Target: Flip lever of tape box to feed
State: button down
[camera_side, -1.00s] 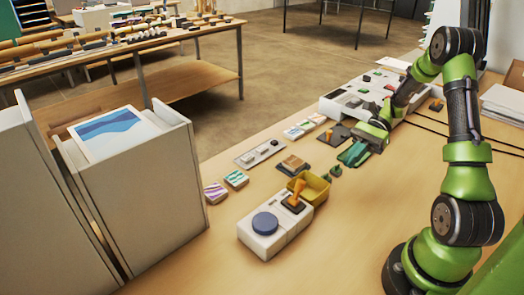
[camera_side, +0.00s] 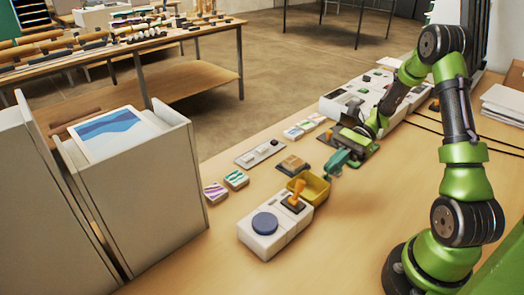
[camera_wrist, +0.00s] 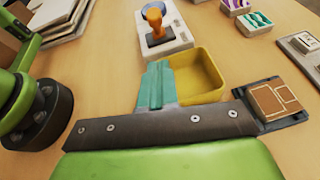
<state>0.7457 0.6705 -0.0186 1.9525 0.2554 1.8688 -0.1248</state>
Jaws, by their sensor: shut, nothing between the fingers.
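A white box (camera_side: 262,238) with a dark blue round disc (camera_side: 265,223) on top stands on the wooden table. An orange lever (camera_side: 298,190) stands up from a dark base on its back-right part. The lever also shows at the top of the wrist view (camera_wrist: 154,22). No label is readable, so I cannot tell the lever's feed side. My gripper (camera_side: 338,163) has teal fingers, which are shut and empty. In the side view it is right of and behind the lever, apart from it. In the wrist view the fingers (camera_wrist: 154,86) point towards the box.
A yellow open tray (camera_side: 318,190) lies between my gripper and the white box. A dark plate with a brown block (camera_side: 293,163) is behind it. Small striped blocks (camera_side: 236,180) and a grey switch panel (camera_side: 260,153) are further left. The table's front is clear.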

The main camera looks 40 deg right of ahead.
aim_at(304, 182)
jog(key=x, duration=0.4)
jog(key=shift+w+a+r, duration=0.1)
jog(key=shift+a+r, duration=0.2)
jog(key=shift+a, duration=0.25)
jog(key=shift+w+a+r, duration=0.1)
jog(key=shift+a+r, duration=0.15)
jog(key=shift+a, duration=0.35)
jog(key=shift+w+a+r, duration=0.1)
jog(key=shift+a+r, duration=0.2)
jog(key=shift+a, duration=0.25)
jog(key=shift+a+r+h, duration=0.4)
jog(key=shift+r+h, duration=0.1)
jog(key=shift+h, duration=0.2)
jog(key=shift+a+r+h, duration=0.45)
jog(key=shift+a+h, duration=0.15)
jog(key=shift+h, duration=0.4)
jog(key=a+h, duration=0.1)
jog(key=a+r+h, duration=0.1)
jog(key=h, duration=0.1)
jog(key=shift+r+n, duration=0.1)
jog(key=shift+n, duration=0.2)
jog(key=shift+h, duration=0.3)
jog(key=shift+r, duration=0.1)
